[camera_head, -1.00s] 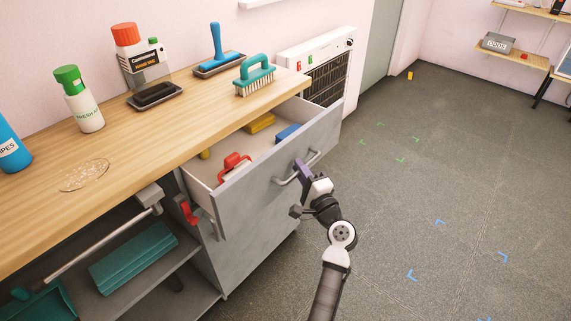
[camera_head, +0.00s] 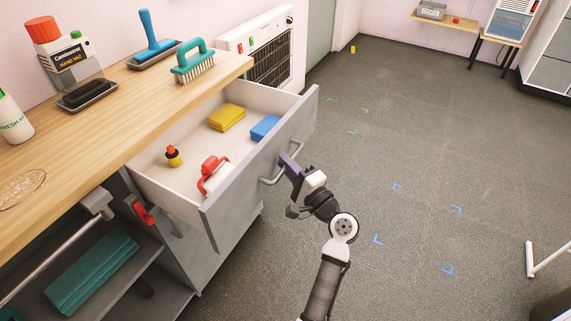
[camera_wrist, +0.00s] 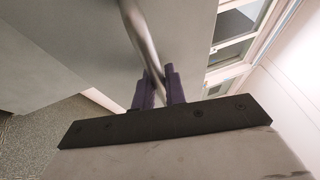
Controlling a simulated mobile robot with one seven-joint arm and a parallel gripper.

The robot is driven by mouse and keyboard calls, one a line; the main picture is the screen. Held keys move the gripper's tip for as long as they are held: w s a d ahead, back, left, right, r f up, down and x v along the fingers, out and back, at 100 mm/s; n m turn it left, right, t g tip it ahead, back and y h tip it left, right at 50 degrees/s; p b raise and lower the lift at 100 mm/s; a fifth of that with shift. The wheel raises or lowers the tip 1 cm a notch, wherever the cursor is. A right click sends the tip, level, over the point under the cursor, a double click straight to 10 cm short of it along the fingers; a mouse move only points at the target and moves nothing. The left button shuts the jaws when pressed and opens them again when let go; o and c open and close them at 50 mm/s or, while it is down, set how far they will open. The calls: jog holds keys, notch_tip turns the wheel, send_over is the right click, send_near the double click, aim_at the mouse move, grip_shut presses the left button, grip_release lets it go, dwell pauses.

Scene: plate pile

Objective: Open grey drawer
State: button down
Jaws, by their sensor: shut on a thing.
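The grey drawer (camera_head: 262,150) is pulled well out of the cabinet under the wooden counter. Inside it lie a yellow sponge (camera_head: 227,117), a blue sponge (camera_head: 265,128), a red-handled brush (camera_head: 214,174) and a small yellow-and-red item (camera_head: 173,156). My gripper (camera_head: 286,168) is at the drawer front, shut on the drawer's metal handle (camera_head: 268,180). In the wrist view the purple fingers (camera_wrist: 158,92) stand on either side of the handle bar (camera_wrist: 140,35). Part of the handle is hidden behind the fingers.
A red-handled tool (camera_head: 142,211) hangs below the counter at the drawer's left.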

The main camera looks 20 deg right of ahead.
jog(key=c, duration=1.7)
grip_release()
jog(key=shift+c, duration=0.2)
jog(key=b+v, duration=0.2)
jog(key=v, duration=1.1)
jog(key=shift+s+f, duration=0.15)
jog(key=shift+s, duration=0.25)
jog(key=shift+d, duration=0.1)
